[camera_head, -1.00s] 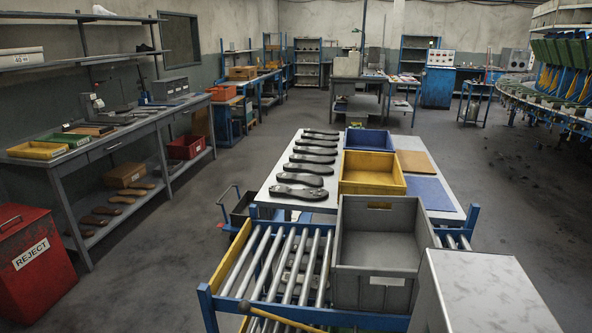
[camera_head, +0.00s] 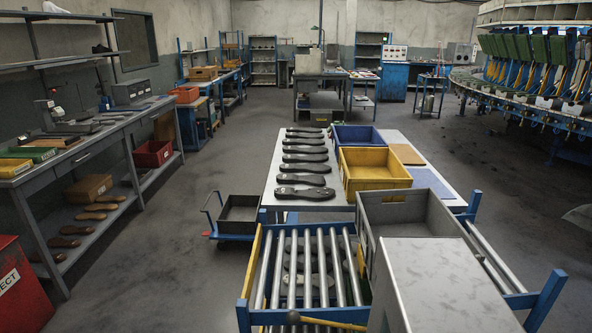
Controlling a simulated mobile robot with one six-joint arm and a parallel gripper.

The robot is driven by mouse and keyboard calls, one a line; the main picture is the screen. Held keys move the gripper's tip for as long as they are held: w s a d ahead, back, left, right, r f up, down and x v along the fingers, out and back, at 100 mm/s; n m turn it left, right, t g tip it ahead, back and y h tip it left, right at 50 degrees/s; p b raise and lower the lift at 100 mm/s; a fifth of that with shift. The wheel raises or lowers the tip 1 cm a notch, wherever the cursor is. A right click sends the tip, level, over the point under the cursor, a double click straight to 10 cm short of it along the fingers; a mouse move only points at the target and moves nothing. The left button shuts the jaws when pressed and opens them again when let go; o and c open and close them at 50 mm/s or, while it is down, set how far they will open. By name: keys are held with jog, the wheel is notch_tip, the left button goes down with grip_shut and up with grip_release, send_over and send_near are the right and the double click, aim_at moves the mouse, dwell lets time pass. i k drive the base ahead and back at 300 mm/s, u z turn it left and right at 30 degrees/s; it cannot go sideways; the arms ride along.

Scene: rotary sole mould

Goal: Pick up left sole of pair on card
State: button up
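Several dark soles lie in a row on a white table (camera_head: 262,208); the nearest is a dark sole (camera_head: 305,193) and the farthest is another dark sole (camera_head: 304,130). A brown flat sheet (camera_head: 407,153) and a blue flat sheet (camera_head: 432,182) lie bare on the table's right side. I cannot make out a pair of soles lying on a card. Several brown soles (camera_head: 85,216) lie on the lower shelf of the left bench. My gripper is not in view.
A yellow bin (camera_head: 375,179), a blue bin (camera_head: 357,142) and a grey crate (camera_head: 408,205) stand right of the soles. A roller conveyor (camera_head: 318,262) is in front. A red reject bin (camera_head: 18,290) is at left. Floor between bench and table is mostly open, with a low cart (camera_head: 238,215).

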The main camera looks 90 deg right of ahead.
aim_at(317, 168)
jog(key=z, duration=0.3)
jog(key=i, duration=0.7)
jog(key=z, duration=0.8)
jog(key=i, duration=0.5)
jog(key=z, duration=0.7)
jog(key=i, duration=0.85)
jog(key=z, duration=0.55)
jog(key=i, duration=1.8)
jog(key=z, duration=0.1)
